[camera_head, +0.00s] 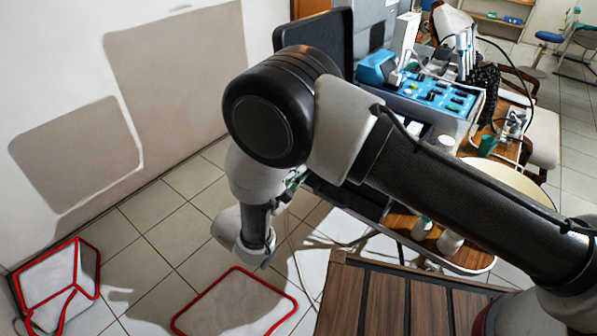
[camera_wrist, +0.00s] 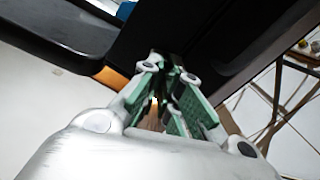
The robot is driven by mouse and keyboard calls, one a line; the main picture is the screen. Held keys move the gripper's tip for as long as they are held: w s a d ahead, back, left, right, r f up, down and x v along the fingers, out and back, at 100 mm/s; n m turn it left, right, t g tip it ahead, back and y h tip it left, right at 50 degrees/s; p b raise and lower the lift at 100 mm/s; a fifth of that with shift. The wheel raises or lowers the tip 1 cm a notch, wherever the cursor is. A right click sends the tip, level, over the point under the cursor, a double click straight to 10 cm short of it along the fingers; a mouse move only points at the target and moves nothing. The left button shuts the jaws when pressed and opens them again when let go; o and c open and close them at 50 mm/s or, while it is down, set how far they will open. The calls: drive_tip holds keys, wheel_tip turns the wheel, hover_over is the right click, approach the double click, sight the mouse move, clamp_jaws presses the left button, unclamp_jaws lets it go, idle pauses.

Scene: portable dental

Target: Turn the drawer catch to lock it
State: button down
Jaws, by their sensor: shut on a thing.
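My gripper (camera_wrist: 176,84) points at the dark front of a black case (camera_wrist: 228,35) in the wrist view. Its green-padded fingers are closed at the tips on a small dark piece, which I take to be the drawer catch. The fingers hide most of the catch, so its angle cannot be told. In the head view my gripper (camera_head: 294,180) shows only as a sliver behind my arm, at the left side of the black case (camera_head: 345,197). The catch is hidden there.
A blue control panel (camera_head: 437,92) with several small items sits on top of the unit. White bottles (camera_head: 450,242) stand on a wooden shelf below. A slatted wooden surface (camera_head: 385,300) is in front.

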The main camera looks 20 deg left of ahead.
drive_tip(key=n, duration=1.3)
drive_tip(key=shift+n, duration=0.3)
idle(0.3)
drive_tip(key=c, duration=1.6)
unclamp_jaws()
drive_tip(key=shift+c, duration=0.2)
drive_tip(key=shift+s, duration=0.1)
drive_tip(key=v, duration=1.2)
drive_tip(key=shift+f, duration=0.1)
